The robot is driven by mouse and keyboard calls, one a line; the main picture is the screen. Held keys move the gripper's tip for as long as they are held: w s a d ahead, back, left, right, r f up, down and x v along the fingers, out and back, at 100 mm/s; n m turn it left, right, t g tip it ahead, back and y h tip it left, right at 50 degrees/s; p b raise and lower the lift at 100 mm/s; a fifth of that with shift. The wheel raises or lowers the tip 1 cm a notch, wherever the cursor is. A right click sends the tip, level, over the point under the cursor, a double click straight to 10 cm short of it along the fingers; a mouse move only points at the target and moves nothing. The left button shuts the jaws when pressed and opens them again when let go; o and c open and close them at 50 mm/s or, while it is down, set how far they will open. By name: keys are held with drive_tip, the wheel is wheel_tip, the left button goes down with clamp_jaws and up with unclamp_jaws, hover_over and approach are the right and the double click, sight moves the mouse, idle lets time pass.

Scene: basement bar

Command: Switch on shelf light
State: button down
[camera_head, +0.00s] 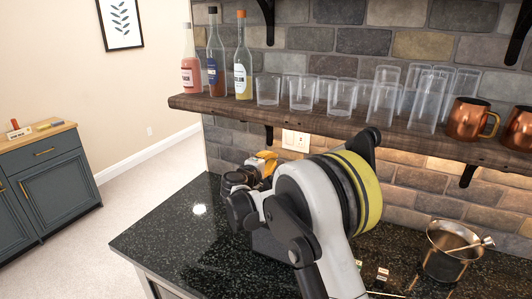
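A white wall switch plate (296,140) is on the brick wall just under the wooden shelf (300,115). It is behind and above my arm, and its switch positions are too small to tell. My gripper (250,170), dark with a yellow-orange part, is over the black counter, left of and below the plate, and appears apart from it. My arm's wrist hides much of the gripper, so its fingers are unclear. The bricks below the shelf at right have a warm glow; no lamp itself is visible.
The shelf holds three bottles (216,58), several clear glasses (340,97) and copper mugs (468,119). A metal cup (452,250) and small items (381,275) are on the speckled black counter (170,235), whose left part is clear. A grey cabinet (60,175) stands far left.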

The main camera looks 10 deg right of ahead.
drive_tip(key=s+d+r+m+g+y+b, duration=0.25)
drive_tip(key=s+d, duration=0.25)
drive_tip(key=s, duration=0.7)
drive_tip(key=s+d+r+m+g+y+b, duration=0.1)
drive_tip(key=s+d+m+g, duration=0.3)
drive_tip(key=s, duration=0.7)
drive_tip(key=s+f+m+y, duration=0.1)
drive_tip(key=s+f, duration=0.2)
drive_tip(key=s, duration=0.5)
drive_tip(key=s+a+f+m+y+b, duration=0.1)
drive_tip(key=s+f, duration=0.3)
drive_tip(key=s, duration=0.5)
drive_tip(key=s+a+f+m+y+b, duration=0.1)
drive_tip(key=s+f+m+y, duration=0.2)
drive_tip(key=s, duration=0.6)
drive_tip(key=shift+a+f, duration=0.25)
drive_tip(key=shift+f, duration=0.3)
drive_tip(key=shift+y, duration=0.25)
